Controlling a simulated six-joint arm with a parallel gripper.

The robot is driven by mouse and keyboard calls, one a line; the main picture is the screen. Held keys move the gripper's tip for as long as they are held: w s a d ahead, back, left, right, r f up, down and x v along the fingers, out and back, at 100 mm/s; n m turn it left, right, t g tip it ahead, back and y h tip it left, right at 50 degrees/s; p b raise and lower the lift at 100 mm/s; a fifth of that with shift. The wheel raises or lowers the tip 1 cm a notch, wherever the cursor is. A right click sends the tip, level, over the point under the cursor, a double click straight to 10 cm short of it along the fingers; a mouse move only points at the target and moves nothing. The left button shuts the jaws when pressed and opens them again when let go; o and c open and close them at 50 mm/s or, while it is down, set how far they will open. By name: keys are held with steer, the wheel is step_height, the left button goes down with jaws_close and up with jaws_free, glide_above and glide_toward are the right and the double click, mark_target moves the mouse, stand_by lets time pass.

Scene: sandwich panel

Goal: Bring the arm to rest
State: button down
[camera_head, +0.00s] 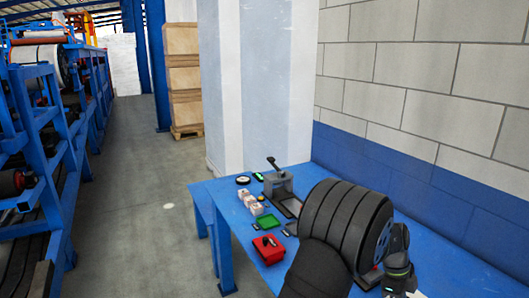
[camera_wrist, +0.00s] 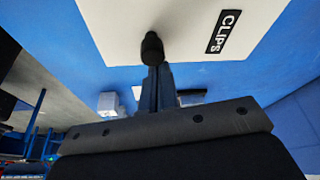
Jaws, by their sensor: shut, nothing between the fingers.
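My gripper (camera_wrist: 152,48) shows in the wrist view as a dark pair of fingers pressed together, with nothing between them. Its tip overlaps a white sheet marked "CLIPS" (camera_wrist: 185,22) on a blue surface; I cannot tell whether it touches. In the head view my black arm stands over the right part of the blue table (camera_head: 208,190). I cannot clearly make out the fingers there.
The table carries a red box (camera_head: 268,250), a green tray (camera_head: 268,222), small white boxes (camera_head: 252,203), a black-and-white round item (camera_head: 242,180) and a grey device with a black lever (camera_head: 278,186). A wall stands behind. A blue rack (camera_head: 50,190) is at left.

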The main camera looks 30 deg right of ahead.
steer(key=s, duration=1.2)
steer(key=w+r+n+h, duration=0.1)
steer(key=w+r+n, duration=0.7)
steer(key=r+n, duration=0.3)
steer(key=shift+v, duration=0.8)
steer(key=shift+w, duration=0.15)
steer(key=shift+f, duration=0.15)
steer(key=s+f+m+y, duration=0.1)
steer(key=s+f+m, duration=0.2)
steer(key=s+m, duration=0.3)
steer(key=shift+s+m, duration=0.3)
steer(key=shift+m, duration=2.2)
